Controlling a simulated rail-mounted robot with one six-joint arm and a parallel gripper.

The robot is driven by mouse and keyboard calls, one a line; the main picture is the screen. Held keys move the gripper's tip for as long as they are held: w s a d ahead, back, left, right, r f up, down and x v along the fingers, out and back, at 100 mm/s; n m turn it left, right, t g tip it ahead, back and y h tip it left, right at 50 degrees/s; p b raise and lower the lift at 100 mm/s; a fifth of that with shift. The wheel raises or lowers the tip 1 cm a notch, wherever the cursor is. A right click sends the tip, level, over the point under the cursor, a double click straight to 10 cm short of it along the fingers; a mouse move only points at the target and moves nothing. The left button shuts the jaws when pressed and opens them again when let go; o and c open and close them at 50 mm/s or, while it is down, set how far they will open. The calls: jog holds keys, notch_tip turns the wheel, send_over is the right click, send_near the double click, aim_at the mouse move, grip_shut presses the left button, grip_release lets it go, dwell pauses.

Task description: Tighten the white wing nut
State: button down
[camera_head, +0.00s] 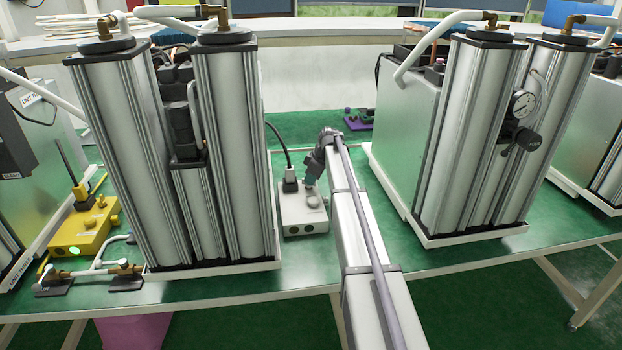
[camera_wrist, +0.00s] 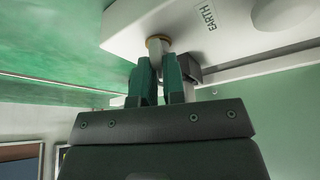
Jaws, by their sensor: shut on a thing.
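The white wing nut (camera_wrist: 157,46) shows in the wrist view at the edge of a white box (camera_wrist: 135,22) marked EARTH, with a brass-coloured ring at its base. My gripper (camera_wrist: 160,68) has two green fingers. They are shut on the nut from both sides and hide much of it. A dark grey block (camera_wrist: 190,68) is beside the right finger. In the head view, my gripper (camera_head: 308,184) is at the top of the white box (camera_head: 304,218). The nut cannot be made out there.
The box stands on a green table (camera_head: 290,262) between two pairs of tall silver columns (camera_head: 238,155) and (camera_head: 467,140). A black plug and cable (camera_head: 290,178) rise at the box's left. A yellow box (camera_head: 82,228) stands at the far left.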

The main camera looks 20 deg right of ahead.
jog(key=m, duration=0.2)
jog(key=m+t+h, duration=0.1)
jog(key=m, duration=0.1)
jog(key=m+h, duration=0.1)
jog(key=m, duration=0.1)
jog(key=shift+s+a+m+t, duration=0.2)
jog(key=shift+a+m+t, duration=0.05)
jog(key=shift+m+t, duration=0.05)
jog(key=m+h, duration=0.2)
jog(key=m, duration=0.3)
jog(key=shift+a+m, duration=0.15)
jog(key=shift+m, duration=0.25)
jog(key=c, duration=1.2)
grip_release()
jog(key=shift+r, duration=0.1)
